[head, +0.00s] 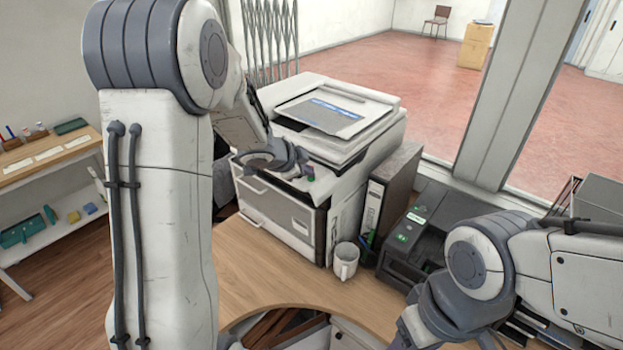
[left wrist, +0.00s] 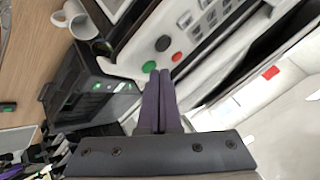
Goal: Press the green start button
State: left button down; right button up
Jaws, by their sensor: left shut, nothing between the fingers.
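The green start button (left wrist: 149,66) is a small round button on the light control panel of the copier (head: 278,205). In the left wrist view it shows just beyond the tips of my left gripper (left wrist: 159,73), slightly to their left. The purple fingers are shut with nothing between them. I cannot tell whether they touch the button. In the head view the left gripper (head: 308,172) is at the copier's front panel, and its wrist hides most of the panel there. My right gripper is out of sight below the right arm.
A red button (left wrist: 177,57) and a dark button (left wrist: 163,43) sit close to the green one. The wooden counter (head: 262,280) is clear in front.

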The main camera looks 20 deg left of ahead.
aim_at(308, 181)
pick_arm(q)
jog(key=shift+f, duration=0.2)
dwell(0.4)
jog(key=shift+r, duration=0.15)
jog(key=shift+r+p, duration=0.5)
jog(key=shift+p, duration=0.15)
notch_tip(308, 181, up, 6)
jog(key=p, duration=0.6)
jog(key=shift+p, duration=0.35)
